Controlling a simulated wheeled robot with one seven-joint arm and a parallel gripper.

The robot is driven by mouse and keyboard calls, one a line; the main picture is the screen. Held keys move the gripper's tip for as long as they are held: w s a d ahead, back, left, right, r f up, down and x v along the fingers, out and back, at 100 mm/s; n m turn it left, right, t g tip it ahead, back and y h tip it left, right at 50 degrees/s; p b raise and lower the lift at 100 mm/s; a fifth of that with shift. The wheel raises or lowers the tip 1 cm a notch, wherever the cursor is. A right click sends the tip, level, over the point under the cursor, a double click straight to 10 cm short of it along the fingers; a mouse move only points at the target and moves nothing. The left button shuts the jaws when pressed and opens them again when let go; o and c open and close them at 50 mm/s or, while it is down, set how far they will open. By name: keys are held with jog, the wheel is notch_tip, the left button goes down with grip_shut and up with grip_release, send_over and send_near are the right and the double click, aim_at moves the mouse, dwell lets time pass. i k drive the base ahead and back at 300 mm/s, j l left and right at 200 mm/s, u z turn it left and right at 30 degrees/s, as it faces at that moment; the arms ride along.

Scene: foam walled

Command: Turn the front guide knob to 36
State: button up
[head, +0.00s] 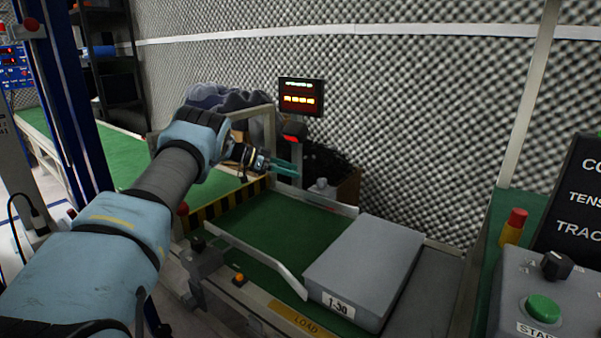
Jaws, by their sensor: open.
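My gripper (285,168), with teal fingers, is open and empty above the far side of the green belt. A dark knob (197,243) sits on a grey block at the near left side of the belt; it may be the front guide knob, but no scale or number is readable on it. A pale front guide rail (262,258) runs along the near side of the belt. A back rail (330,203) lies opposite, with a grey knob-like part (320,187) by it. My gripper is beyond the dark knob and apart from it.
A small display (300,97) with orange characters stands behind my gripper. A control panel (550,300) with a green button is at right. A blue post (75,100) stands at left.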

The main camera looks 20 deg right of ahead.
aim_at(198, 244)
jog(key=k, duration=1)
